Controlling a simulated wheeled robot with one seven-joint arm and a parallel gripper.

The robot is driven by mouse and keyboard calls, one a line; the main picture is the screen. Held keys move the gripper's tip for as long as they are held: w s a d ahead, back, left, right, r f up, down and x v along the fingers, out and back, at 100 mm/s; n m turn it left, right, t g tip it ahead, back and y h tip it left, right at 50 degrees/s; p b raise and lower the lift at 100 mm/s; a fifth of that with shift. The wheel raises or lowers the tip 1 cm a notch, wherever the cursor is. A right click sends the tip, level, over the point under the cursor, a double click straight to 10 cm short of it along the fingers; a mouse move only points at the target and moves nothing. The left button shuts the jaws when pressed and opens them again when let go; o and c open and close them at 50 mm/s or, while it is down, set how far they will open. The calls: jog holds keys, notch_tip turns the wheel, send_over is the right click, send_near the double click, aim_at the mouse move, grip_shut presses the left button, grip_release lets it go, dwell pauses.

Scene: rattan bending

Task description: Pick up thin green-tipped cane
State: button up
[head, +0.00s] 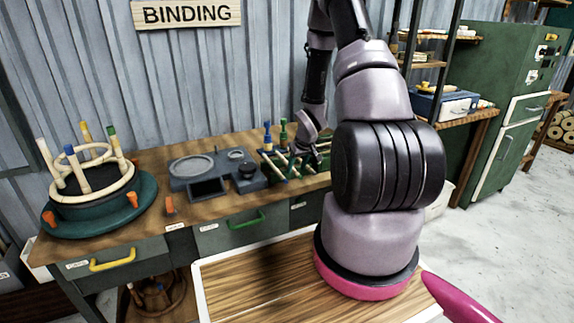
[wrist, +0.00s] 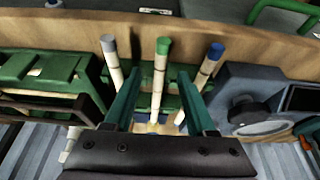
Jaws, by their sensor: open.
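The green-tipped cane (wrist: 159,72) is pale with a green end and stands in the wrist view between my gripper's two green fingers. My gripper (wrist: 157,82) is open, with a finger on either side of it; I cannot tell whether either touches it. A blue-tipped cane (wrist: 206,68) is just right of the fingers, and a grey-tipped cane (wrist: 113,66) is just left. In the head view the green-tipped cane (head: 284,127) and blue-tipped cane (head: 268,128) rise from a green rack (head: 268,164), beside my arm. My fingers there are small and partly hidden among the canes.
A dark grey tray station (head: 205,174) stands left of the rack on the wooden bench (head: 152,160). A round green fixture (head: 100,210) with a cane-ringed stool frame is farther left. Another green holder (wrist: 40,75) is at the left of the wrist view.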

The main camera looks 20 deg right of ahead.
jog(key=shift+w+f, duration=0.2)
jog(key=shift+f, duration=0.2)
jog(key=shift+c, duration=0.3)
grip_shut()
notch_tip(320, 180, up, 15)
dwell(0.4)
